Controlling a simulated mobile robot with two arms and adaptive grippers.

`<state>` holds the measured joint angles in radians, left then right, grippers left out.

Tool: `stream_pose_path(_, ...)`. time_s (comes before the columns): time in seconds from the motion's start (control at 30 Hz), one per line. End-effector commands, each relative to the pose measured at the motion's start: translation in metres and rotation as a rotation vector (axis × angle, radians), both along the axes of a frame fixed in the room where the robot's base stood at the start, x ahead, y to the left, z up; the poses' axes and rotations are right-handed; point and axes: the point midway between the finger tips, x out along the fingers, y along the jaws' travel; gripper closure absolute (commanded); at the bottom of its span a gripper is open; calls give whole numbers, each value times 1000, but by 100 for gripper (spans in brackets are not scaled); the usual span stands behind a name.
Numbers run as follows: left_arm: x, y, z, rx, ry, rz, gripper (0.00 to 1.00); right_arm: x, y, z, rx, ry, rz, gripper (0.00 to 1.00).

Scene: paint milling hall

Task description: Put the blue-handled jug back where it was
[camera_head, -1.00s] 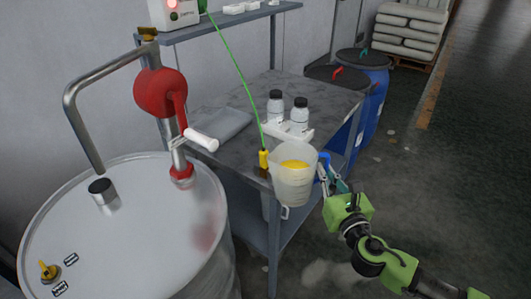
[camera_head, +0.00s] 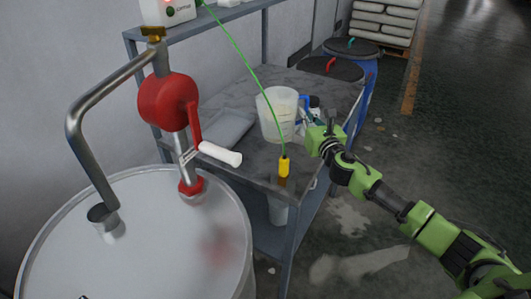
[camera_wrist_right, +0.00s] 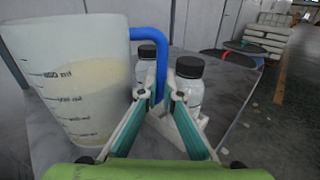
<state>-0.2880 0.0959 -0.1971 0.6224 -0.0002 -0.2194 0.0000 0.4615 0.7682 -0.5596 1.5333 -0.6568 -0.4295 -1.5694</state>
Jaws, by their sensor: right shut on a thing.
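The blue-handled jug (camera_head: 277,118) is a translucent, graduated beaker with pale contents showing through its wall. It is upright over the grey bench top (camera_head: 236,93). I cannot tell whether its base touches the bench. My right gripper (camera_head: 309,116) comes from the right and is shut on the jug's blue handle. In the right wrist view the jug (camera_wrist_right: 72,82) fills the left side, and its blue handle (camera_wrist_right: 154,50) runs down between the fingertips (camera_wrist_right: 160,101). Two black-capped white bottles (camera_wrist_right: 187,88) stand just behind the fingers. My left gripper is out of view.
A steel drum (camera_head: 150,235) with a red pump (camera_head: 168,102) stands at front left. A folded grey cloth (camera_head: 222,128) lies left of the jug. Blue drums (camera_head: 368,92) stand behind the bench.

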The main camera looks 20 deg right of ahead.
Motion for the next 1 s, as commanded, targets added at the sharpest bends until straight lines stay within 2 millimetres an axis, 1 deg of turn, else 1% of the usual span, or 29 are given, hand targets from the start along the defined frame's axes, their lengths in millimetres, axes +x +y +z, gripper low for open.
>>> stream_pose_path(0.07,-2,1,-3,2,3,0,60,0,-1,-5,4,-3,-2,100)
stream_pose_path(0.17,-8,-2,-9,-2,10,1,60,0,-1,-23,5,-1,-3,100)
stream_pose_path(0.2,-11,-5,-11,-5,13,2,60,0,0,-31,6,0,-3,100)
stream_pose_path(0.3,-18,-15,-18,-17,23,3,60,0,-1,-47,5,-2,-2,100)
stream_pose_path(0.43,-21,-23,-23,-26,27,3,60,0,-1,-58,4,-5,-2,100)
stream_pose_path(0.53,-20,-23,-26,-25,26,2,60,0,0,-66,5,-5,-2,100)
stream_pose_path(0.7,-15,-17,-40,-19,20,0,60,0,0,-92,6,-4,-2,100)
stream_pose_path(0.8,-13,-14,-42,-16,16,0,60,0,-1,-97,4,-4,-2,100)
stream_pose_path(1.0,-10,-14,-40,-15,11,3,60,0,-1,-97,3,-4,-1,100)
